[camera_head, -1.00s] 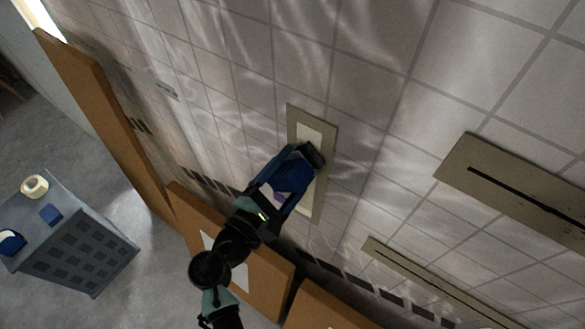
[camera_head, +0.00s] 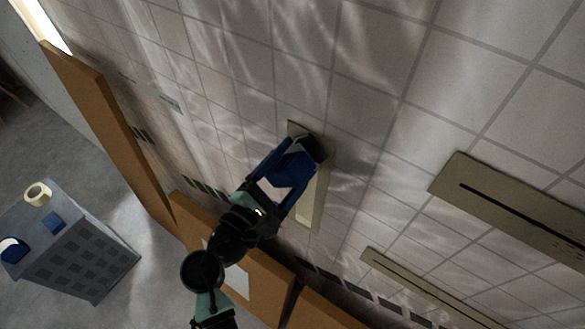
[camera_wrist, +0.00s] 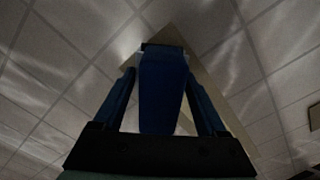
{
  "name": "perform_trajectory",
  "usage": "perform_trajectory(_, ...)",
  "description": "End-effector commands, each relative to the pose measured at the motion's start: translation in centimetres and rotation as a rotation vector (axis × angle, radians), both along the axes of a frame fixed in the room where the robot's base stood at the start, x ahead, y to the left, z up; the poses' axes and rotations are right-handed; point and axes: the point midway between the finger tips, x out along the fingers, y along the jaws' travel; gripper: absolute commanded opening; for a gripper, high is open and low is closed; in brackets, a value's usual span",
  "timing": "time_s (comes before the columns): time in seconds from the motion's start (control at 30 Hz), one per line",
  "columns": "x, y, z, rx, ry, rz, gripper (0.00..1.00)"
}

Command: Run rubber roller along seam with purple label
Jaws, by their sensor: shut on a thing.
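My gripper (camera_head: 292,165) is shut on a rubber roller with a blue handle (camera_wrist: 163,95). The black roller head (camera_head: 314,148) is over the upper part of a tan plate with a pale strip (camera_head: 306,200) on the tiled wall. In the wrist view the roller's dark head (camera_wrist: 163,47) lies in front of the tan plate (camera_wrist: 205,70). Whether it touches the plate cannot be told. My gripper and the roller hide much of the strip. I cannot make out a purple label in the current views.
A tan plate with a dark slot (camera_head: 520,207) is at right, and a narrower one (camera_head: 425,287) is below it. Orange boards (camera_head: 110,135) stand along the wall. A grey cart (camera_head: 85,255) at left carries a tape roll (camera_head: 37,194) and a blue block (camera_head: 52,220).

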Motion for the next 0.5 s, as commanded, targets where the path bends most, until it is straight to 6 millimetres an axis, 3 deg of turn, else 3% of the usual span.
perform_trajectory(0.27, 0.1, -0.1, 1.1, 0.000, -0.002, -0.002, 0.23)
perform_trajectory(0.5, 0.1, -0.1, -0.3, 0.000, -0.002, -0.001, 0.23)
